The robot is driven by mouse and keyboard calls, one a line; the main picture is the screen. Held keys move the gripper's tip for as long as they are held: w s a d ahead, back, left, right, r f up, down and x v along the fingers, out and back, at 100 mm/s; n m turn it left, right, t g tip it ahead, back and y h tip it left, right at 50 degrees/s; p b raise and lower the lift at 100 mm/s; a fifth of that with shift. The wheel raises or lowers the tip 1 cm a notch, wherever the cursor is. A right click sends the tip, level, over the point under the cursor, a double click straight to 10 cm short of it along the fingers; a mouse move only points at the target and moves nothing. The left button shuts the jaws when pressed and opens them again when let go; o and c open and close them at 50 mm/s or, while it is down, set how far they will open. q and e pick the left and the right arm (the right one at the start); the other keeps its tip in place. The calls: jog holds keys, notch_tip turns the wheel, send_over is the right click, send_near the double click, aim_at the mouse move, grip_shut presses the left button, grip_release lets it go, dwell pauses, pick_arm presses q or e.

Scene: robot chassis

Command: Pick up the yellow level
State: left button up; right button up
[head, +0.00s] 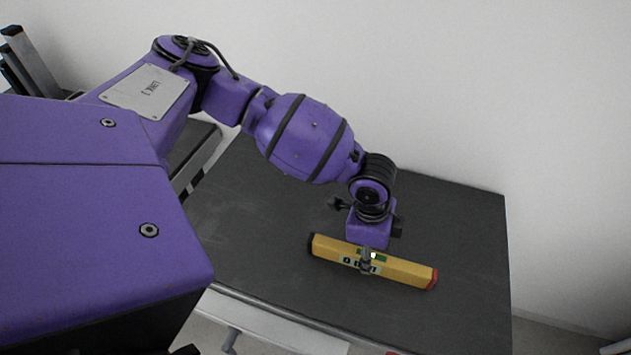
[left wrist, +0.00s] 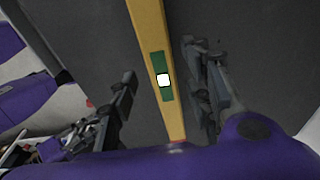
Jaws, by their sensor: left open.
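The yellow level (head: 405,272) lies on the dark tabletop, with a black cap at its left end and a red cap at its right end. My left gripper (head: 366,262) is over the middle of the level, pointing down. In the left wrist view the level (left wrist: 150,28) runs between the two open fingers of the left gripper (left wrist: 162,85). A gap shows on each side, so the fingers appear apart from it. A green patch with a white square is on the level's top. My right gripper is not in view.
The dark table (head: 460,220) is otherwise clear around the level. A pale wall (head: 500,90) stands behind it. A yellow and red end of another object (head: 398,352) shows at the bottom edge. Dark and grey items (head: 30,60) stand at the upper left.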

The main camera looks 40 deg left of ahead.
pick_arm(q)
jog(key=f, duration=0.4)
jog(key=shift+w+d+f, duration=0.1)
jog(key=shift+d+f, duration=0.05)
jog(key=shift+d, duration=0.05)
jog(key=shift+w, duration=0.1)
grip_shut()
